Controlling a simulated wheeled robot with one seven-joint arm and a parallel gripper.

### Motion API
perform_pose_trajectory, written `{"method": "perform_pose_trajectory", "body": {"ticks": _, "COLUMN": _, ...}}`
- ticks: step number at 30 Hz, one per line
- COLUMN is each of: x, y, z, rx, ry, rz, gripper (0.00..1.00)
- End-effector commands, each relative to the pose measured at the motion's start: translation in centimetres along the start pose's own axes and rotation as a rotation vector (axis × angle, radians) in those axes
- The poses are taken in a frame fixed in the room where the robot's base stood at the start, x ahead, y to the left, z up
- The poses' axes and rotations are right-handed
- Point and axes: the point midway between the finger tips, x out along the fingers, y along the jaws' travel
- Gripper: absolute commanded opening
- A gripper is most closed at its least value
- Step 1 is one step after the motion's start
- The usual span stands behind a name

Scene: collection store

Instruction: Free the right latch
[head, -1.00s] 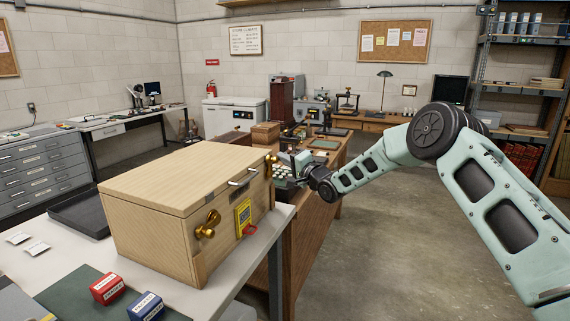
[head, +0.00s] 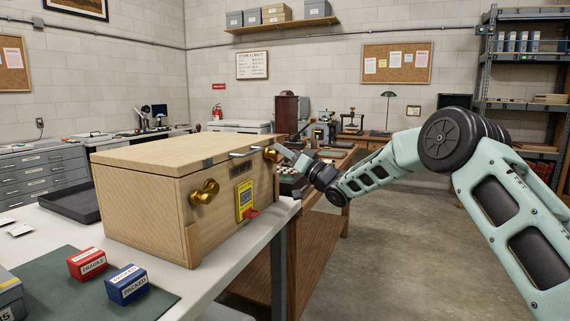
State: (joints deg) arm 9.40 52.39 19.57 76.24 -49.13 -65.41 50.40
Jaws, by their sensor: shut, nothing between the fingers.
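A pale wooden box (head: 140,205) with its lid down stands on the white table. Its front face carries a brass left latch (head: 206,192), a metal handle (head: 244,153) and, at the far end, the brass right latch (head: 270,155). A yellow tag (head: 244,200) with a red piece (head: 251,213) at its foot hangs between the latches. My gripper (head: 283,154) is shut and empty, just right of the right latch. Its fingertips are small and partly hidden, so I cannot tell whether they touch the latch.
A red block (head: 87,264) and a blue block (head: 126,285) sit on a green mat (head: 55,270) near the table's front. A wooden bench (head: 318,240) stands beyond the table. The floor at right is clear.

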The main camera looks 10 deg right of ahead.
Motion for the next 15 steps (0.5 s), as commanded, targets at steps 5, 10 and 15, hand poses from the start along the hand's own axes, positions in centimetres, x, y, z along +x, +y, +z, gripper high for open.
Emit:
{"method": "perform_pose_trajectory", "body": {"ticks": 5, "x": -0.6, "y": -0.1, "z": 1.4, "rx": -0.153, "ry": 0.0, "rz": -0.073, "gripper": 0.0}}
{"method": "perform_pose_trajectory", "body": {"ticks": 10, "x": -0.9, "y": -0.2, "z": 2.0, "rx": -0.284, "ry": 0.0, "rz": -0.135, "gripper": 0.0}}
{"method": "perform_pose_trajectory", "body": {"ticks": 15, "x": -1.1, "y": -0.3, "z": 2.5, "rx": -0.39, "ry": 0.0, "rz": -0.185, "gripper": 0.0}}
